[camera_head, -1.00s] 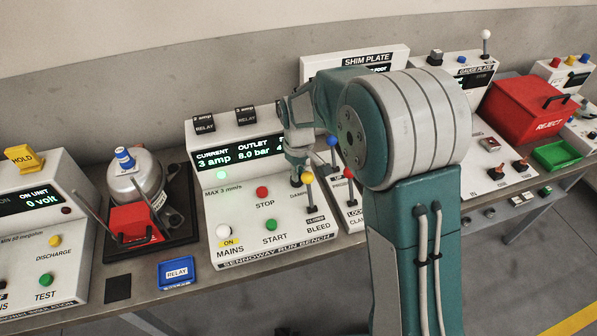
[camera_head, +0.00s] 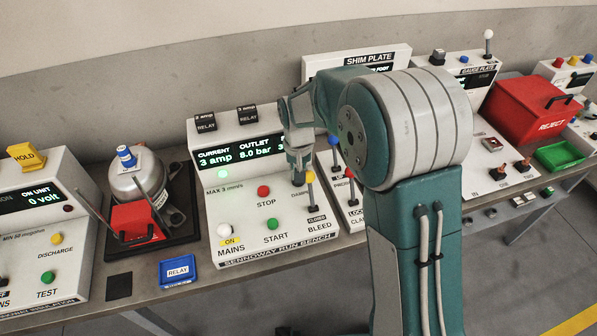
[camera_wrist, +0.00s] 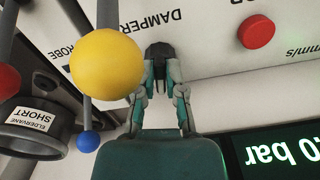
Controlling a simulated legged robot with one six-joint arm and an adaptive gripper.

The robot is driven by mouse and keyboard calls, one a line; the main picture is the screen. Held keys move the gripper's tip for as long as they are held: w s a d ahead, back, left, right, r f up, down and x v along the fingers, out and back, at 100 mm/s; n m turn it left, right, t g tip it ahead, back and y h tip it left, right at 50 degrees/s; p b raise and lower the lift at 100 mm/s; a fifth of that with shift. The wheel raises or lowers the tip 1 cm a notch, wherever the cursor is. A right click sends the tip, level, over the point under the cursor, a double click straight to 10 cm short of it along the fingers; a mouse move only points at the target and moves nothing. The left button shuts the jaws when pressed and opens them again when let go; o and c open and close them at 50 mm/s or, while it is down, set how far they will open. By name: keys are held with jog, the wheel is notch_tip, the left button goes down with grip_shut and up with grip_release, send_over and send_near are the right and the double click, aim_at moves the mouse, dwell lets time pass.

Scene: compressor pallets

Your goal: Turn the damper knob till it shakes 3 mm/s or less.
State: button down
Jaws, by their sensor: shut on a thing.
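The Sennoway run bench (camera_head: 219,215) stands in the middle of the head view. Its display (camera_head: 235,152) reads current 3 amp and outlet 8.0 bar. A third reading begins with what looks like a 3, and my arm hides the rest. "MAX 3 mm/s" is printed below. The black damper knob (camera_wrist: 158,49) shows in the wrist view beside the DAMPER label, between my fingertips. My gripper (camera_wrist: 160,58) is shut on it. In the head view my gripper (camera_head: 299,180) covers the knob.
The yellow-balled bleed lever (camera_head: 310,178) stands close beside my gripper; its ball (camera_wrist: 107,64) looms large in the wrist view. A red stop button (camera_head: 264,190) and green start button (camera_head: 269,224) sit to the left. Blue- and red-balled levers (camera_head: 333,141) stand to the right.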

jog(key=shift+f, duration=0.1)
dwell(0.3)
jog(key=c, duration=0.7)
grip_release()
jog(key=shift+a, duration=0.1)
notch_tip(320, 180, up, 12)
jog(key=s+d+r+t, duration=0.2)
jog(key=s+d+r, duration=0.3)
jog(key=s, duration=0.4)
jog(key=s+d+r+t, duration=0.2)
jog(key=s+d+r, duration=0.2)
jog(key=s+d, duration=0.4)
jog(key=shift+m+t, duration=0.4)
jog(key=shift+t, duration=0.4)
jog(key=s, duration=0.2)
jog(key=s+d+f, duration=0.1)
jog(key=s, duration=0.2)
jog(key=s+f, duration=0.1)
jog(key=s, duration=0.2)
jog(key=shift+s+d, duration=0.1)
jog(key=shift+d, duration=0.3)
